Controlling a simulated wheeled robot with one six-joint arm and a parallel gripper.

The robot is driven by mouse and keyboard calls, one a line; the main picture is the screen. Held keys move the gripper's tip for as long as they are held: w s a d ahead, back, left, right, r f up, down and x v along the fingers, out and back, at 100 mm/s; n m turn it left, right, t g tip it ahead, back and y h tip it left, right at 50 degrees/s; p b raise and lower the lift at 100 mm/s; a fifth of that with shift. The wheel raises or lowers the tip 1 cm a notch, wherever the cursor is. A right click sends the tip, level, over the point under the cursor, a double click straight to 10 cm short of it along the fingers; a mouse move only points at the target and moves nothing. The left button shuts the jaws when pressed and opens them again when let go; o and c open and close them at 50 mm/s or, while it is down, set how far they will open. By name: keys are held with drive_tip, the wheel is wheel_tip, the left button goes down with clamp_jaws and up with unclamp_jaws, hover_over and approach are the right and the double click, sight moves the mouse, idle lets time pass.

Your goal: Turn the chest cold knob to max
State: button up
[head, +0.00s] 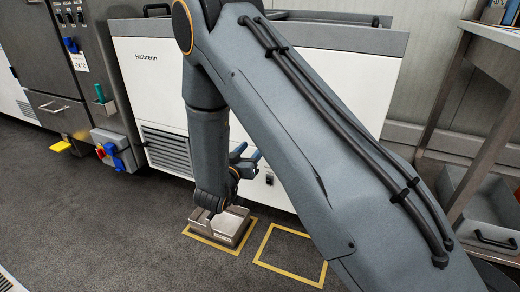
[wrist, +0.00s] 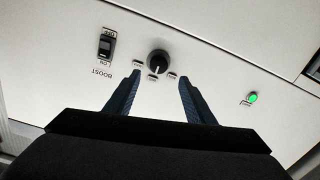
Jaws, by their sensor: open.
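The cold knob (wrist: 158,62) is a round black dial with a pale pointer line on the white front panel of the chest (wrist: 215,75). Small labels sit around the knob, too small to read. In the head view the white chest (head: 140,90) stands behind my arm. My gripper (wrist: 157,85) is open and empty, its two blue fingers pointing at the panel on either side of the knob's line. The fingertips look short of the knob, and I cannot tell their distance from the panel. In the head view my gripper (head: 246,160) is low at the chest's front; my arm hides part of the panel.
A black BOOST rocker switch (wrist: 106,44) is left of the knob, and a lit green lamp (wrist: 252,97) is right. A metal block (head: 228,226) sits on the floor inside a yellow outline, beside an empty outline (head: 290,256). A steel table (head: 490,70) stands right.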

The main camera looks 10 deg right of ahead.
drive_tip(key=b+x, duration=0.2)
drive_tip(key=x, duration=0.5)
drive_tip(key=shift+w+d+h+b, duration=0.2)
drive_tip(key=shift+d+h+b, duration=0.1)
drive_tip(key=shift+d+b, duration=0.1)
drive_tip(key=shift+a+f, duration=0.1)
drive_tip(key=c, duration=1.1)
drive_tip(key=shift+o, duration=0.2)
